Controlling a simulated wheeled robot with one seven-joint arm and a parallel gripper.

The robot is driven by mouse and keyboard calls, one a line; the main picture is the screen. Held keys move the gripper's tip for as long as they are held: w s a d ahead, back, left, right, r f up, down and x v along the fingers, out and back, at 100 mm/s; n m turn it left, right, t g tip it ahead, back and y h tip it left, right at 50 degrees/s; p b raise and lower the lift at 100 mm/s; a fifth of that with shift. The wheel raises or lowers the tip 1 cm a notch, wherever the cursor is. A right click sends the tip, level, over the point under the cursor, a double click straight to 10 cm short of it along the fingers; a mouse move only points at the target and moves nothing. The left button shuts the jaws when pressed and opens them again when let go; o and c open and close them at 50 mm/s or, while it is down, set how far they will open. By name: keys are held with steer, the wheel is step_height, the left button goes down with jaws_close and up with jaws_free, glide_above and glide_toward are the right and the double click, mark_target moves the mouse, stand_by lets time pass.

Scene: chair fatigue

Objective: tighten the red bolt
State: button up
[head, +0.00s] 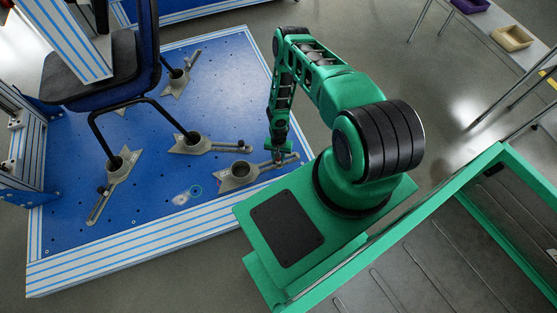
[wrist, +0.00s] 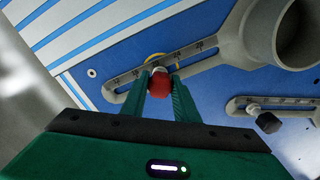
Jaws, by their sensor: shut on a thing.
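The red bolt (wrist: 160,84) sits at the slotted arm of a grey metal clamp (wrist: 225,45) in the wrist view. A yellow ring partly shows behind the bolt. My gripper (wrist: 160,88) has its two green fingers closed around the bolt, one on each side. In the head view my gripper (head: 280,155) reaches down to the slotted arm of the nearest grey clamp (head: 240,175), close to the edge of the blue plate. The bolt itself is hidden there.
The blue test plate (head: 150,210) carries several other grey clamps with dark knobs. A dark chair (head: 95,75) stands on it, its feet in clamps. A second slotted arm with a black knob (wrist: 268,122) lies to the right. A table with trays (head: 512,38) stands at the upper right.

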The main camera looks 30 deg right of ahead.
steer(key=o, duration=1.1)
steer(key=shift+c, duration=0.2)
steer(key=n, duration=0.3)
steer(key=shift+n, duration=0.4)
steer(key=shift+n, duration=0.3)
steer(key=n, duration=0.3)
steer(key=shift+n, duration=0.4)
